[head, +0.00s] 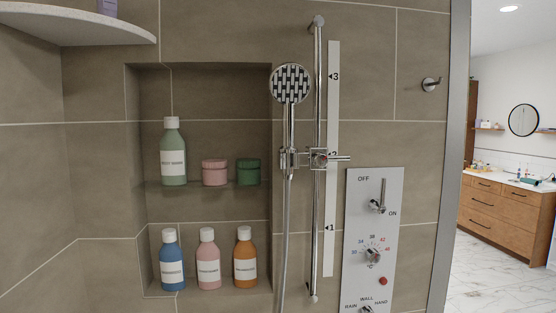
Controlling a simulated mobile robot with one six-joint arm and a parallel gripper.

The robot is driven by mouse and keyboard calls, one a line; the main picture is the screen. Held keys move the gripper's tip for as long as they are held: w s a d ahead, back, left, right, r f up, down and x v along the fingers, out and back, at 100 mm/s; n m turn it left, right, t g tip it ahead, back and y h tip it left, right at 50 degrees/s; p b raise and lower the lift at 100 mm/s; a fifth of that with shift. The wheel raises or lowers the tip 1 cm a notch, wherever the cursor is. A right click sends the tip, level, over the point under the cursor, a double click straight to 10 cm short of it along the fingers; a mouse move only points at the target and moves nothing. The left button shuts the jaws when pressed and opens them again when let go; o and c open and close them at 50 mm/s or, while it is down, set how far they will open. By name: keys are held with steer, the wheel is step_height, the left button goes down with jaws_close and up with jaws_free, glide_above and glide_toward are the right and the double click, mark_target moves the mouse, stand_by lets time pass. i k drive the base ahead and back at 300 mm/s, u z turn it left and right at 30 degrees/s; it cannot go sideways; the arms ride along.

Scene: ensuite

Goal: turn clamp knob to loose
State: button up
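The shower rail (317,230) stands upright on the tiled wall. A chrome clamp (303,160) sits on it near the mark 2 of the white scale strip (332,110). The clamp knob (320,157) is round, on the front of the clamp, with a bar sticking out to its right. I cannot read a loose or tight marking on it. The hand shower (291,84) is held in the clamp's holder on the left, head up, its hose (283,240) hanging down. My gripper is not in view.
A control panel (394,220) with an on/off lever (380,198) and temperature dial (373,256) is below right. A wall niche holds bottles (172,158) and jars (215,173). A corner shelf (75,30) juts out upper left. A hook (430,84) is right.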

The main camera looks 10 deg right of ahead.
mark_target(320, 159)
steer(key=z, duration=0.05)
steer(key=k, duration=1.1)
steer(key=u, duration=0.6)
steer(key=i, duration=1.35)
steer(key=z, duration=0.15)
